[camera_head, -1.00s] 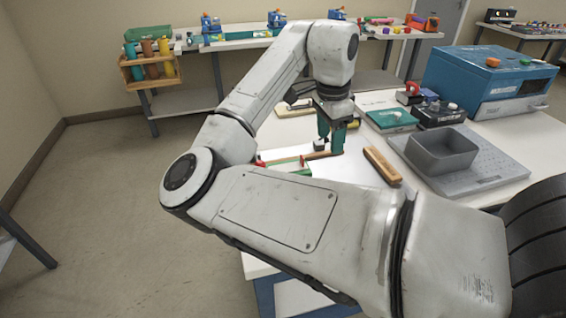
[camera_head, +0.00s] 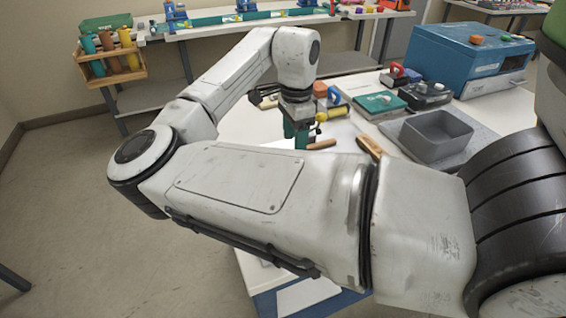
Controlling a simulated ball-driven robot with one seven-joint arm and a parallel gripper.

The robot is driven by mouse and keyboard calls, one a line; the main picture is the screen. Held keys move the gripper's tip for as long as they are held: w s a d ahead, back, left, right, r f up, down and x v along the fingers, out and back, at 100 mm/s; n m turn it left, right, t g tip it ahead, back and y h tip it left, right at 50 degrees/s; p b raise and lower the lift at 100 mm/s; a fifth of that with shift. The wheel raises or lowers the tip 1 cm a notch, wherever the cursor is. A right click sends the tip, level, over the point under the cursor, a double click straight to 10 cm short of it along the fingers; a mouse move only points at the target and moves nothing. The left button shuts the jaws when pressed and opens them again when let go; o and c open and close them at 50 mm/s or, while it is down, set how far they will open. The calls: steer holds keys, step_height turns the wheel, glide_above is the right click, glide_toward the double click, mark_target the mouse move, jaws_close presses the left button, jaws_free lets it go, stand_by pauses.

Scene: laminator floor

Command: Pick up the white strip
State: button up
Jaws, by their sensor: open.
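My gripper (camera_head: 297,137) is at the worktable, its teal fingers pointing down close to the white tabletop (camera_head: 345,138). The lower fingertips are partly hidden behind my forearm, and I see nothing held between them. A white patch (camera_head: 278,144) shows just left of the fingers, mostly covered by my arm. I cannot tell whether it is the white strip or a sheet of paper. A short brown wooden piece (camera_head: 321,144) lies just right of the fingers.
A wooden handle-like block (camera_head: 369,146) lies further right. A grey bin (camera_head: 437,136) stands on a grey board. A teal case (camera_head: 380,104) and a blue machine (camera_head: 469,58) are behind. A yellow cylinder (camera_head: 334,114) lies near the gripper.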

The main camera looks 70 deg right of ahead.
steer(key=shift+s+f, duration=0.1)
steer(key=shift+f, duration=2.2)
steer(key=c, duration=1)
steer(key=shift+r, duration=0.1)
steer(key=shift+r, duration=0.45)
step_height(320, 180, up, 3)
steer(key=shift+s+f, duration=0.15)
steer(key=shift+f, duration=0.05)
steer(key=s+a+r, duration=0.1)
steer(key=s+r, duration=0.2)
steer(key=s, duration=0.1)
steer(key=s+a+r+p, duration=0.1)
steer(key=s+a+r, duration=0.1)
steer(key=s+r, duration=0.2)
steer(key=s+a+r, duration=0.2)
steer(key=s+r, duration=0.1)
steer(key=s, duration=0.1)
steer(key=shift+s+a+r+p, duration=0.2)
steer(key=shift+s+p, duration=0.1)
